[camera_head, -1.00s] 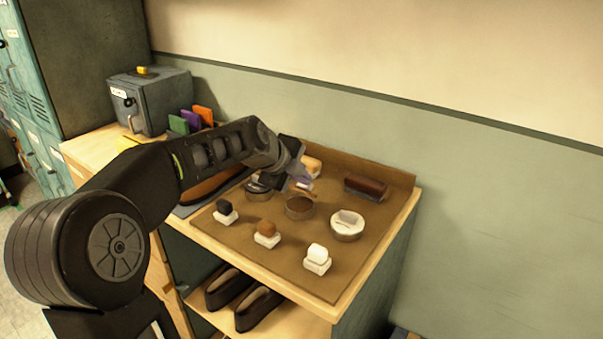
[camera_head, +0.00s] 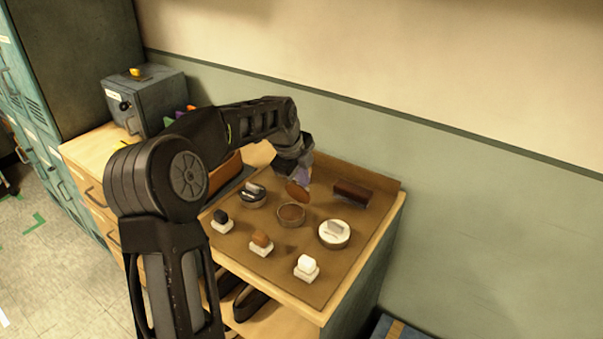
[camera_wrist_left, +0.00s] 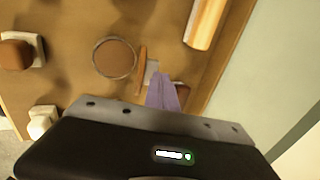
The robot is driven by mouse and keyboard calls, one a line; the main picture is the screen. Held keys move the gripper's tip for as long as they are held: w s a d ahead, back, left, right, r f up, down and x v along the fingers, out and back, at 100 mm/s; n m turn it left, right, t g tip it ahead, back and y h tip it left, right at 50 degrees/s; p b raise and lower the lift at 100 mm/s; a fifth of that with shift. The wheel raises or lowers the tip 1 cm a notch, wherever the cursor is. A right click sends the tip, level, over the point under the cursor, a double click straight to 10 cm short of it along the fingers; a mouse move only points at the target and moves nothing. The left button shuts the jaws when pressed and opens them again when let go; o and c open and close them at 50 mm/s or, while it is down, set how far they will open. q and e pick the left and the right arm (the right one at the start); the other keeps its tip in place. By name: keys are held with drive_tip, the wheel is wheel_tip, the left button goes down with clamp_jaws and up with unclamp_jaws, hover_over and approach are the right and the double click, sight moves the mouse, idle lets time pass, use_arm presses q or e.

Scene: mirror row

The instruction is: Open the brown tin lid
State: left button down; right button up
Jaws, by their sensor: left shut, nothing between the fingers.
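The brown tin (camera_head: 291,215) stands on the brown mat, its round brown inside showing. Its brown lid (camera_head: 297,191) stands up on edge at the tin's back side, swung open. In the left wrist view the tin (camera_wrist_left: 114,58) shows from above and the lid (camera_wrist_left: 141,70) is nearly edge-on beside it. My left gripper (camera_head: 304,174) is just behind the lid, fingers pointing down. In the left wrist view its purple fingers (camera_wrist_left: 163,92) are shut and empty, close to the lid; whether they touch it I cannot tell. My right gripper is not in view.
A black tin (camera_head: 252,198) and a white-topped tin (camera_head: 334,235) flank the brown tin. Black, brown (camera_head: 262,242) and white (camera_head: 306,267) blocks sit in front. A dark brown brush (camera_head: 352,192) lies behind. A grey box (camera_head: 145,98) stands at the left.

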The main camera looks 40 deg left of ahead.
use_arm(q)
drive_tip(key=shift+w+f, duration=0.1)
drive_tip(key=shift+w, duration=0.15)
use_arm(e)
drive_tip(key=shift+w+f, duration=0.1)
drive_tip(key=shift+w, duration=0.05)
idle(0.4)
use_arm(q)
drive_tip(key=shift+r+p, duration=0.55)
drive_tip(key=shift+r, duration=0.35)
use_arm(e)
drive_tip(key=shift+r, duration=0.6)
